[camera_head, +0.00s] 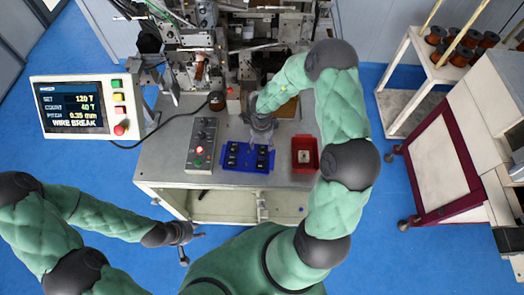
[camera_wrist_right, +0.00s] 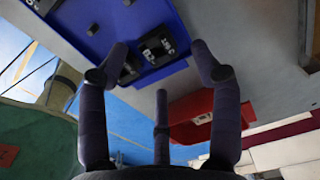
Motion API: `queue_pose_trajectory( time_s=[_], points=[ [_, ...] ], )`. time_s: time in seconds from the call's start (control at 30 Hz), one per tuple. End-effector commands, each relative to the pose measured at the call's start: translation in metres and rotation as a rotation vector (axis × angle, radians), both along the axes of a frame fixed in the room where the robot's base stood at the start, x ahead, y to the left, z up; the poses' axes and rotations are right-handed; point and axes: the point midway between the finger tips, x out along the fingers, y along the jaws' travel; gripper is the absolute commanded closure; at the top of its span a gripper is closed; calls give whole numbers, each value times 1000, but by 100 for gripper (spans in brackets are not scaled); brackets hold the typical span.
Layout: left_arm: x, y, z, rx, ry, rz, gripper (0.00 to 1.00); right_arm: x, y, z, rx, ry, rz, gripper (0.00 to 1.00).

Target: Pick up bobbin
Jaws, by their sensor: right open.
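A blue tray (camera_head: 245,170) lies on the grey bench and holds several small black bobbins (camera_head: 232,148). In the right wrist view the blue tray (camera_wrist_right: 158,14) is at the top, with a black bobbin (camera_wrist_right: 164,46) near its edge and another dark piece (camera_wrist_right: 130,68) beside it, partly behind a finger. My right gripper (camera_head: 262,138) is over the back right of the tray. In the wrist view its fingers (camera_wrist_right: 160,78) are spread, with nothing held between them. My left gripper (camera_head: 188,240) hangs in front of the bench, away from the tray; its fingers are too small to read.
A red bin (camera_head: 304,170) with a pale piece in it stands right of the blue tray. A control box (camera_head: 200,148) with a lit red button stands left of it. The winding machine rises behind. A screen (camera_head: 72,108) at the left reads "WIRE BREAK".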

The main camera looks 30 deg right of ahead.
Motion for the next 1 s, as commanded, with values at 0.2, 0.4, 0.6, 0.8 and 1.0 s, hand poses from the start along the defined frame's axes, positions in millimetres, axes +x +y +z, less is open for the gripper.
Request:
queue_pose_trajectory(
  time_s=[0.2, 0.4, 0.6, 0.8, 1.0],
  points=[
    [0, 0, -3, 0, 1, 0, 60, -4, -1, -30, 1, 3, 0, 35],
    [0, 0, -5, 0, 1, 0, 60, -3, -1, -48, 0, 2, 0, 35],
    [0, 0, -5, 0, 0, 0, 60, -3, -1, -49, 0, 1, 0, 35],
    [0, 0, -5, 0, 1, 0, 60, -3, -1, -49, 0, 1, 0, 64],
    [0, 0, -5, 0, 1, 0, 60, -3, 0, -50, 1, 2, 0, 69]
  ],
)
